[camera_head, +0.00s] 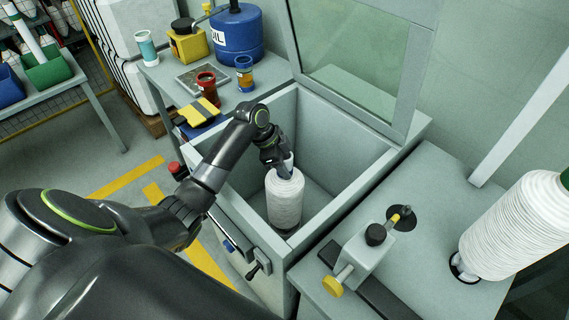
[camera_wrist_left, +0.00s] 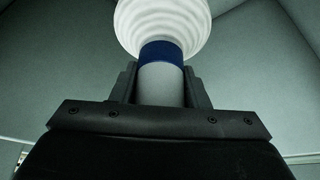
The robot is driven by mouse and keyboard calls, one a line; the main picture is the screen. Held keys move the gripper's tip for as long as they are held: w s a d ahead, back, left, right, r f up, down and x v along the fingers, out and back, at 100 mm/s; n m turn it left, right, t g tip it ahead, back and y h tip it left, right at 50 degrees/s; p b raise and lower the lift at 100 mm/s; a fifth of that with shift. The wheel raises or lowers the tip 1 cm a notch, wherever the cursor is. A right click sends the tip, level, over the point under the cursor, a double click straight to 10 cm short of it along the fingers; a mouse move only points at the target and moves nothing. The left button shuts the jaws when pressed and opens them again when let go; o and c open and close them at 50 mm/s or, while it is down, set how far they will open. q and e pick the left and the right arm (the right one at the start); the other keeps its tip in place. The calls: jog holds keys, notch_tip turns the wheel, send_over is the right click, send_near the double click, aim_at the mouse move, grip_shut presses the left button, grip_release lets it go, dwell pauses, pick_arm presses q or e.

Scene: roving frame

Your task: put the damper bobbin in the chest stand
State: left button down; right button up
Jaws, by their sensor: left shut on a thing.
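The damper bobbin (camera_head: 284,203) is a white wound bobbin with a narrow neck, upright inside the open grey chest stand (camera_head: 355,188). My left gripper (camera_head: 282,168) reaches down over the chest's near-left wall and is shut on the bobbin's neck from above. In the left wrist view the bobbin (camera_wrist_left: 163,25) shows its ribbed white body, a blue band and a pale tube between the fingers (camera_wrist_left: 161,85). A dark patch shows at the bobbin's base; I cannot tell whether the base touches the chest floor. My right gripper is not in view.
The chest's glazed lid (camera_head: 355,50) stands open at the back. A clamp device with a yellow knob (camera_head: 332,286) and a large white bobbin (camera_head: 515,225) are on the right. A side table holds a blue oil drum (camera_head: 237,35) and red (camera_head: 207,87) and blue cans (camera_head: 244,73).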

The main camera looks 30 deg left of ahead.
pick_arm(q)
jog(key=c, duration=1.3)
grip_release()
jog(key=shift+f, duration=0.15)
jog(key=o, duration=0.5)
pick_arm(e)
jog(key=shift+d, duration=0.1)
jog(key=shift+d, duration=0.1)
pick_arm(q)
jog(key=v, duration=1.2)
jog(key=shift+r, duration=0.25)
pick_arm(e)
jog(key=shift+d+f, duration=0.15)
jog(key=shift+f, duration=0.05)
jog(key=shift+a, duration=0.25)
